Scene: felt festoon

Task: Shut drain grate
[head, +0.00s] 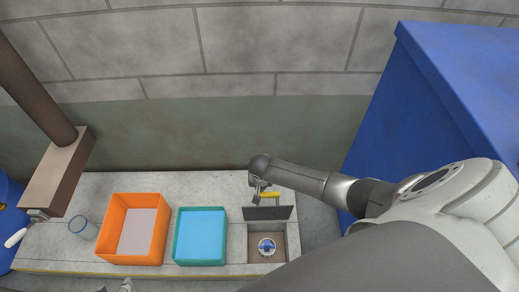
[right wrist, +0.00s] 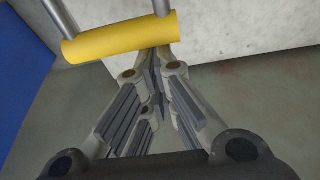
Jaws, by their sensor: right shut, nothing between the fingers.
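The drain grate is a dark grey panel (head: 269,213) that stands raised, nearly upright, at the back edge of a square drain opening (head: 285,232). Its yellow handle (head: 270,195) is on the back side and also shows in the right wrist view (right wrist: 120,37). My right gripper (head: 257,196) is behind the panel at the left end of the handle. In the right wrist view the fingers (right wrist: 152,68) are closed together and empty, close to the handle; I cannot tell if they touch it. A small grey piece at the head view's bottom edge may be my left gripper.
A round white and blue object (head: 267,246) lies in the drain opening. To its left stand a teal-rimmed blue tray (head: 200,210), an orange bin (head: 115,230) and a blue-tinted cup (head: 83,227). A blue cabinet (head: 400,110) is at the right. A wall is behind.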

